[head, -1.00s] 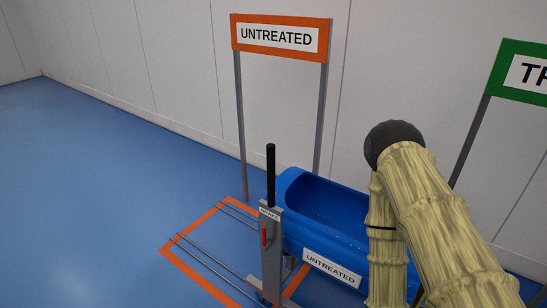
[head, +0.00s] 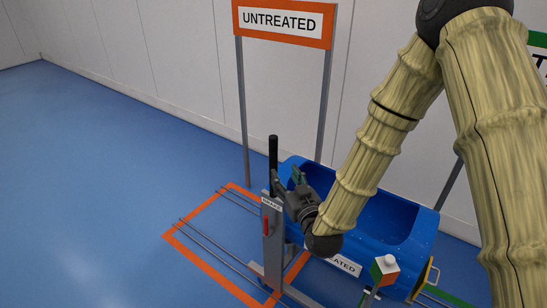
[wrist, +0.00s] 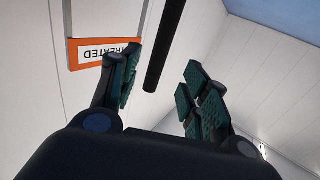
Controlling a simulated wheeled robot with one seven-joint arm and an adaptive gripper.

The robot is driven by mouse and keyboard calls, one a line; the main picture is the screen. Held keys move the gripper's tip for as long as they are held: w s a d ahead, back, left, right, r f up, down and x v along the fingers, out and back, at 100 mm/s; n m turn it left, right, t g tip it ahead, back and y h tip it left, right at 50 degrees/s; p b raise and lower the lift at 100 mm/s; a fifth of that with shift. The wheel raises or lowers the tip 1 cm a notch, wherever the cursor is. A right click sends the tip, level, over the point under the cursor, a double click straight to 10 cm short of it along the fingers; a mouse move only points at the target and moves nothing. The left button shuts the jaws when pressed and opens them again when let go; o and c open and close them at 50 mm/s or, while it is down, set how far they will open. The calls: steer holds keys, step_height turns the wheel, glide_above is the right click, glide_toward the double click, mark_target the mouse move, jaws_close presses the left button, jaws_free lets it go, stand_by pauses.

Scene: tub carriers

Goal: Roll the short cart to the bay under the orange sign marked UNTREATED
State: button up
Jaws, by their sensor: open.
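The cart carries a blue tub (head: 395,215) with a partly covered white label ending in "ATED". At its left end a grey post (head: 273,255) bears a BRAKE label, a red lever (head: 266,226) and an upright black handle (head: 273,153). The bay, an orange floor outline (head: 205,263), lies left of the tub under the orange UNTREATED sign (head: 283,23). The post stands by the outline's right side. My gripper (head: 287,180) is open close to the handle. In the wrist view the handle (wrist: 165,45) appears between my spread fingers (wrist: 160,85); contact is not clear.
Thin metal rails (head: 215,250) cross the bay floor. A small white, green and orange box (head: 385,268) stands on a post in front of the tub. A green-framed sign (head: 538,40) is cut off at right. The blue floor at left is clear.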

mark_target(275, 160)
steer(key=p+x, duration=0.2)
steer(key=x, duration=0.8)
steer(key=shift+w+a+p, duration=0.15)
steer(key=shift+w+p, duration=0.1)
steer(key=shift+p, duration=0.05)
